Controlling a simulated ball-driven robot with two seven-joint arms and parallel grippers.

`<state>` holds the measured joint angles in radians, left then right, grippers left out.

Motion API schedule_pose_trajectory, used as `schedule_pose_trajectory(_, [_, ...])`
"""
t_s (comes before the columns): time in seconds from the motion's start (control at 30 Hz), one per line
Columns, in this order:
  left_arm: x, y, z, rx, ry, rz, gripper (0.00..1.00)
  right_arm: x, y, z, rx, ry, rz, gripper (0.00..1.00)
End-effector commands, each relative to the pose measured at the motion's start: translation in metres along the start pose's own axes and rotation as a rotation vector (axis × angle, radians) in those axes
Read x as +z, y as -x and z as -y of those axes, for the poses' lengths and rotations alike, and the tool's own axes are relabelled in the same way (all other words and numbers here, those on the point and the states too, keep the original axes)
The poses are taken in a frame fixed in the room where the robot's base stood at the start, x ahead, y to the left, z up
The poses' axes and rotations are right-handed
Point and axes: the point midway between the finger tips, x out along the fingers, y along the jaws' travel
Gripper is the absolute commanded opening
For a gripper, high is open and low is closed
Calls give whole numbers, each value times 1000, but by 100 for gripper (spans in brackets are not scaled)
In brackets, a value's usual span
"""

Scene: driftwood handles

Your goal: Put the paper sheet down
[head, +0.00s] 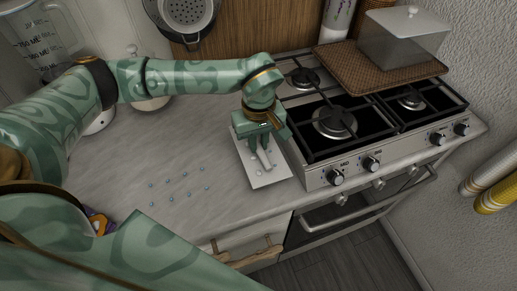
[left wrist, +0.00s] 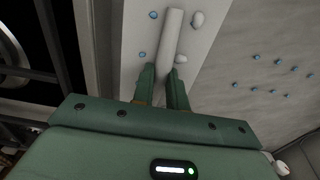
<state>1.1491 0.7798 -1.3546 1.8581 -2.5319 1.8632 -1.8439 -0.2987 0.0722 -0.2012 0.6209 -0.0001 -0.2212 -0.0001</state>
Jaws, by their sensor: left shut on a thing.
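The paper sheet (head: 279,175) is a white rectangle at the counter's right end, beside the stove. My left gripper (head: 258,146) points down over it. In the left wrist view, the fingers (left wrist: 163,88) are shut on a pale raised ridge (left wrist: 171,40) running along the sheet (left wrist: 213,32). Blue beads (left wrist: 153,15) and white pebbles (left wrist: 197,20) lie on the sheet beside the ridge. I cannot tell whether the sheet touches the counter. My right gripper is not in view.
Several blue beads (head: 170,181) are scattered on the grey counter (head: 215,200) left of the sheet. The stove (head: 345,125) with black grates stands close on the right. The counter's front edge is near.

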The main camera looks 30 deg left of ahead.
Motion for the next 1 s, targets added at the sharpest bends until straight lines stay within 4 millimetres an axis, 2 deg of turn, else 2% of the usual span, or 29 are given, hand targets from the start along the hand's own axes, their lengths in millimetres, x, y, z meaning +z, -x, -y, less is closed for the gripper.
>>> schedule_pose_trajectory(0.1, [-4, -22, 0, -4, -1, 4, 0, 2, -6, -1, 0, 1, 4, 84])
schedule_pose_trajectory(0.2, [-4, -35, 0, -3, -1, 3, 0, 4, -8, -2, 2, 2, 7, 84])
schedule_pose_trajectory(0.6, [-5, -40, 0, -2, -1, 0, 0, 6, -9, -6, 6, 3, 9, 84])
schedule_pose_trajectory(0.63, [-5, -40, 0, -2, 0, 0, 17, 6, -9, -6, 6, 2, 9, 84])
schedule_pose_trajectory(0.7, [-4, -40, 0, -2, -1, 0, 36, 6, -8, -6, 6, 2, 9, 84])
schedule_pose_trajectory(1.0, [-5, -34, -1, 1, -2, -1, 36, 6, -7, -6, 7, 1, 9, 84])
